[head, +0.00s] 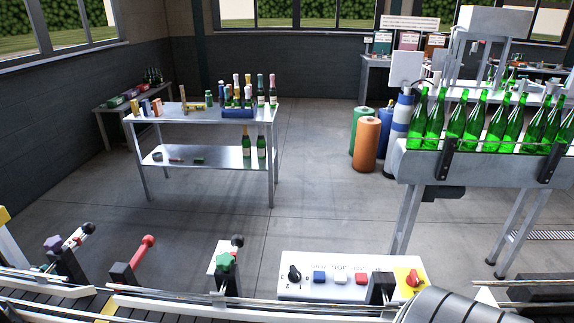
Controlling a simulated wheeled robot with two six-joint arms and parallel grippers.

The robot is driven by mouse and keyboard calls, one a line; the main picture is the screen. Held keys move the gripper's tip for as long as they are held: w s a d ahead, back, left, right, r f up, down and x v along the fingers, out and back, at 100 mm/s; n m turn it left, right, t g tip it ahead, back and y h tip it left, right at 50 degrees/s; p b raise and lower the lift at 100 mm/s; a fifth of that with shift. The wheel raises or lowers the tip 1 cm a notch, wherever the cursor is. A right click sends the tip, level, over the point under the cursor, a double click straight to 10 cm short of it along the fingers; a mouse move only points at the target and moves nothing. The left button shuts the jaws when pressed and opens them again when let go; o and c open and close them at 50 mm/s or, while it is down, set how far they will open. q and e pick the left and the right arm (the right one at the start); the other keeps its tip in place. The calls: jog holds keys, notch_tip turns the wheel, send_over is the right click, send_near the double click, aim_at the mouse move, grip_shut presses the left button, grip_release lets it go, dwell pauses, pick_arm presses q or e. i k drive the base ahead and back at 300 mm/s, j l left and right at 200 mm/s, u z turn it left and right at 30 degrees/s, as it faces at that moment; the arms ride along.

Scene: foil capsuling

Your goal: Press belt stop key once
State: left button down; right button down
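A white control panel (310,261) stands at the bottom centre, behind the conveyor rails. In a row on it are a black rotary knob (295,273), a blue key (319,277), a white key (340,278) and a red key (361,279). At its right end a red knob (411,281) sits on a yellow plate. The lettering is too small to read, so I cannot tell by label which key is the belt stop. A black bracket (381,289) stands in front of the panel, right of the red key. Neither gripper shows.
Conveyor rails (180,302) cross the bottom. Levers with a purple knob (52,244), a red handle (148,241) and a green knob (224,261) stand left of the panel. Green bottles (454,124) line a raised conveyor at right. A steel table (180,116) stands behind; floor between is clear.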

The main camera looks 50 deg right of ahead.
aim_at(361, 278)
jog(key=z, duration=2)
